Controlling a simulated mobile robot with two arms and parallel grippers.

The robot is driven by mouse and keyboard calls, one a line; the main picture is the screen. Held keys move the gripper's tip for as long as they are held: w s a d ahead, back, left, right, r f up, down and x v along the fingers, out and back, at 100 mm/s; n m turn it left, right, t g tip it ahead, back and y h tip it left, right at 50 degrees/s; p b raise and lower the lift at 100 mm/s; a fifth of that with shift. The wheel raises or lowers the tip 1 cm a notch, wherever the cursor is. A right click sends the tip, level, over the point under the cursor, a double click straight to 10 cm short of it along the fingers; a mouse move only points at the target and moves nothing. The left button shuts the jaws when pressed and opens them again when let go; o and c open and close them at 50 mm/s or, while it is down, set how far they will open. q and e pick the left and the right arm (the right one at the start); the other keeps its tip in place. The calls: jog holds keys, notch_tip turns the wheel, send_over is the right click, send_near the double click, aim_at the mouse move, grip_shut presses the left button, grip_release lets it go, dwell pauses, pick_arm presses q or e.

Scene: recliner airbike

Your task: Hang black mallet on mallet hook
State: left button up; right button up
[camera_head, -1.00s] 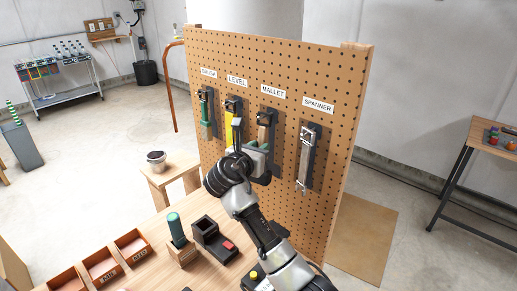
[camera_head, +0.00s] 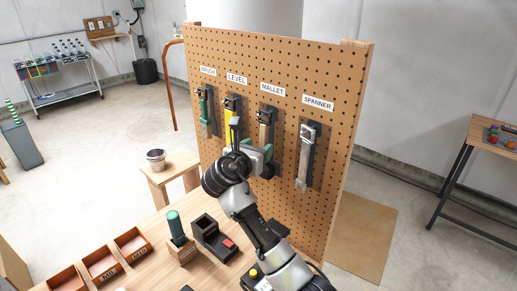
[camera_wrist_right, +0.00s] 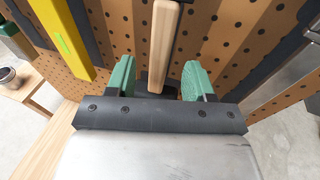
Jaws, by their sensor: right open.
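The mallet (camera_head: 264,132) hangs upright at its hook under the MALLET label on the pegboard. Its dark head (camera_head: 268,114) is up at the hook and its pale wooden handle points down. My right gripper (camera_head: 258,149) is at the lower handle. In the right wrist view, the wooden handle (camera_wrist_right: 164,45) stands between the two green fingers (camera_wrist_right: 158,82), with a gap on each side. The gripper is open. The mallet head and hook are out of the wrist view. My left gripper is not in view.
A yellow level (camera_head: 229,128) hangs close left of the mallet and also shows in the wrist view (camera_wrist_right: 60,40). A green-handled brush (camera_head: 205,110) hangs farther left, a spanner (camera_head: 305,160) to the right. The workbench (camera_head: 160,235) below holds bins and a green-handled tool (camera_head: 175,228).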

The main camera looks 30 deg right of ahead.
jog(key=b+v, duration=0.2)
jog(key=v, duration=0.8)
jog(key=s+d+f+m+g+y, duration=0.1)
jog(key=s+f+m+y, duration=0.3)
jog(key=f, duration=0.5)
jog(key=s+f+m+g+y, duration=0.1)
jog(key=s+f+m+y, duration=0.2)
jog(key=s+f+m, duration=0.5)
jog(key=s+a+f+m+g+y, duration=0.25)
jog(key=s+f+m, duration=0.25)
jog(key=s, duration=0.5)
jog(key=s+a+f+m+g+y, duration=0.1)
jog(key=s+f+m+y, duration=0.35)
jog(key=s, duration=0.45)
notch_tip(320, 180, down, 27)
jog(key=s+m+g, duration=0.1)
jog(key=s+g, duration=0.1)
jog(key=s+d+f, duration=0.3)
jog(key=s+f, duration=1.2)
jog(key=shift+s+g, duration=0.3)
jog(key=shift+g, duration=0.05)
